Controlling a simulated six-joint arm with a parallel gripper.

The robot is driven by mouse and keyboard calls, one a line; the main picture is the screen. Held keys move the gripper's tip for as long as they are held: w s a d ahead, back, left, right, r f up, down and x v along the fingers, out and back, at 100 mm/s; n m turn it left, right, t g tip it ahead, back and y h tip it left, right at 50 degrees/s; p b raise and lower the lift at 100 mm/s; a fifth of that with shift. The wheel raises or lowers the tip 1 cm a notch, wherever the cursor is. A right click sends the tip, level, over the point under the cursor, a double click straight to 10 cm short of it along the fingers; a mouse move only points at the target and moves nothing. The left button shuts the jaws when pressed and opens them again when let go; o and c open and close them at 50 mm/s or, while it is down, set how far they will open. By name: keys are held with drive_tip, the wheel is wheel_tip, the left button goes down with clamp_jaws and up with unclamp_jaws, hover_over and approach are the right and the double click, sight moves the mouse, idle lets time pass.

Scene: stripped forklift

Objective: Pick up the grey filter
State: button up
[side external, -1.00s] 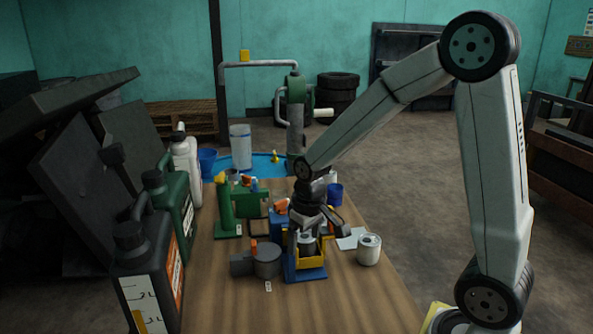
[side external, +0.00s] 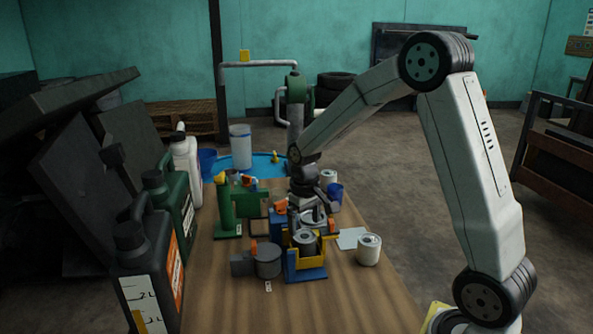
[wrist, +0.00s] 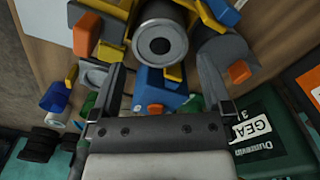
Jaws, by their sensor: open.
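The grey filter (side external: 304,241) stands in a yellow holder on a blue base (side external: 306,274) on the wooden table. In the wrist view the filter (wrist: 160,38) shows its round end with a dark central hole, top centre. My gripper (side external: 311,216) is just behind the filter in the side view, partly hidden among other items. In the wrist view my gripper (wrist: 160,72) is open, with one finger on each side and nothing held. The filter lies beyond the fingertips, roughly centred between them.
A white canister (side external: 369,249) stands right of the holder. A grey round part (side external: 267,261) lies close on its left. A green stand (side external: 228,208) and dark jugs (side external: 147,265) line the left side. The table front is clear.

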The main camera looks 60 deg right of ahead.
sight(303, 234)
drive_tip(key=shift+f, duration=0.2)
drive_tip(key=shift+w+f, duration=0.15)
drive_tip(key=shift+f, duration=2.35)
drive_tip(key=c, duration=1.2)
drive_tip(key=shift+o, duration=0.2)
drive_tip(key=shift+r, duration=0.1)
drive_tip(key=shift+r, duration=4.95)
